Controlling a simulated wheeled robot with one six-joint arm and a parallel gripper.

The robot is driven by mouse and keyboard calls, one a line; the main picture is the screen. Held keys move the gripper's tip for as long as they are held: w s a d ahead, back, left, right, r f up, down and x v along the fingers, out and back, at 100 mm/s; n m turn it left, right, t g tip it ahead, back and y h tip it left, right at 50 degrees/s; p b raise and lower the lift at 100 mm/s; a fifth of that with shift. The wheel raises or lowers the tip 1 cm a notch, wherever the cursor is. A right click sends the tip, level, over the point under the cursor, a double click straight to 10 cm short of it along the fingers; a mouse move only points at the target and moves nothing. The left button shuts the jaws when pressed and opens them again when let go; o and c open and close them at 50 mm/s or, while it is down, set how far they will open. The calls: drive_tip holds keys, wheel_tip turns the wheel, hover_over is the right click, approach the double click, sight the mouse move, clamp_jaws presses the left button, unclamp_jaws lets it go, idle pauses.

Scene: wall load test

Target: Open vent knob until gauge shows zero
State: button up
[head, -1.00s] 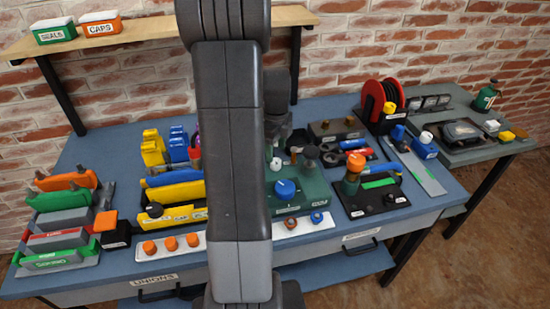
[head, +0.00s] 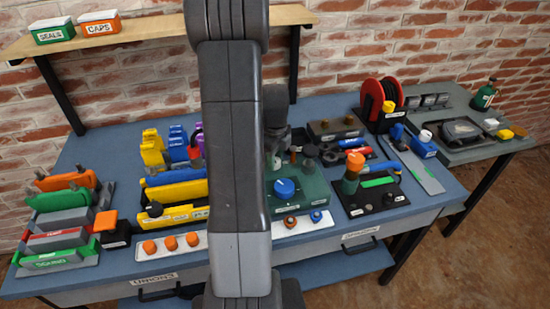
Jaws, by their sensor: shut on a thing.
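A dark round knob (head: 311,151) rises at the block's back right. My gripper (head: 274,152) is behind the blue knob and mostly hidden by my own arm. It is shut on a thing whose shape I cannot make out. The gauge's dial is not visible to me, and I cannot tell which knob is the vent knob.
A black plate (head: 372,206) with an orange-topped post (head: 352,172) and a blue handle stands to the right. Coloured racks (head: 172,192) fill the left of the bench. A white strip (head: 310,222) lies at the front. A red hose reel (head: 384,98) stands at the back right.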

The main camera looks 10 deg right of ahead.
drive_tip(key=shift+n, duration=0.3)
drive_tip(key=n, duration=0.3)
drive_tip(key=shift+b, duration=0.4)
drive_tip(key=n, duration=0.5)
drive_tip(key=shift+b, duration=0.3)
drive_tip(key=n, duration=0.4)
drive_tip(key=shift+n+b, duration=0.35)
drive_tip(key=shift+n, duration=2.05)
drive_tip(key=o, duration=1)
